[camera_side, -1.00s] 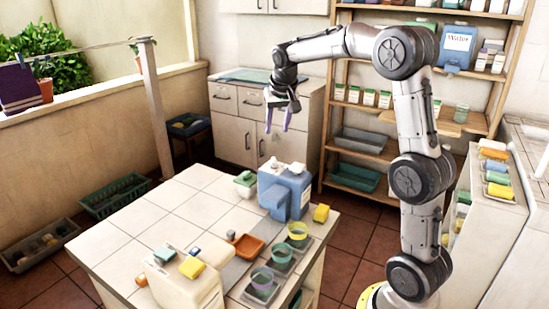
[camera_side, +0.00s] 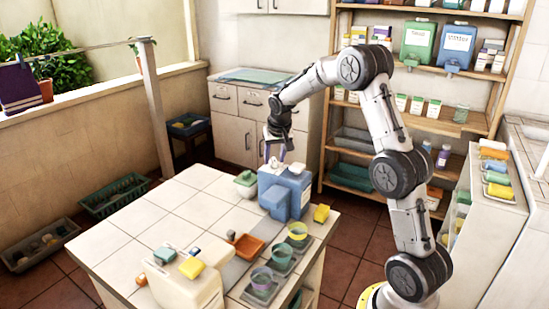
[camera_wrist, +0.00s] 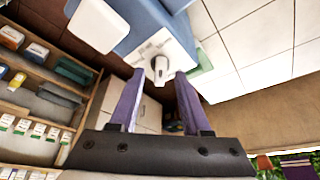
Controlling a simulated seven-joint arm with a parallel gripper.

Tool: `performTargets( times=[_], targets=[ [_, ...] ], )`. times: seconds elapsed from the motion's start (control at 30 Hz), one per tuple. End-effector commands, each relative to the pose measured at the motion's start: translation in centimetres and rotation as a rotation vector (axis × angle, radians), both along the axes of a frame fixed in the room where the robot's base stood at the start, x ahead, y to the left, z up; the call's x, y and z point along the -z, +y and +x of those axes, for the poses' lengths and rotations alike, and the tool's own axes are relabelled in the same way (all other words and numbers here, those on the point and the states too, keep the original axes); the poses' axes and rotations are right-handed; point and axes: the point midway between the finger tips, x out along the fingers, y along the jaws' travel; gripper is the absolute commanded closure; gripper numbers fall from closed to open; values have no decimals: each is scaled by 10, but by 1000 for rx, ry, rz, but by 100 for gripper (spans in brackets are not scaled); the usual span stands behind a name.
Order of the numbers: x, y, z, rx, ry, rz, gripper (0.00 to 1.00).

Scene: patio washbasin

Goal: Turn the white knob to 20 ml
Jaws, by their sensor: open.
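The white knob (camera_wrist: 161,70) sits on a pale marked face of the blue dispenser (camera_wrist: 150,22), in the wrist view. The marks around it are too small to read. My gripper (camera_wrist: 159,80) is open, with one purple finger on each side of the knob and visible gaps between; depth and contact are unclear. In the side view the blue dispenser (camera_side: 287,198) stands at the far right of the tiled table. My gripper (camera_side: 273,149) points down at its back left, close to the small white knob (camera_side: 274,162).
A green-lidded container (camera_side: 245,182) stands just left of the dispenser, and a yellow block (camera_side: 321,213) to its right. An orange tray (camera_side: 245,246), several cups and a cream container (camera_side: 182,290) occupy the front. The left of the tabletop (camera_side: 165,210) is clear.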

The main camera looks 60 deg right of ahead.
Motion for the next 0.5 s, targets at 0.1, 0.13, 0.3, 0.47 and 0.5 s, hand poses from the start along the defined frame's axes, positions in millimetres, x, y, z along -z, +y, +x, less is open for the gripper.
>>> performTargets(
  times=[0.1,0.13,0.3,0.47,0.5],
  targets=[
    [3,-1,1,0,0,0,52],
    [3,-1,1,0,0,0,52],
    [3,-1,1,0,0,0,52],
    [3,-1,1,0,0,0,78],
    [3,-1,1,0,0,0,85]
  ],
)
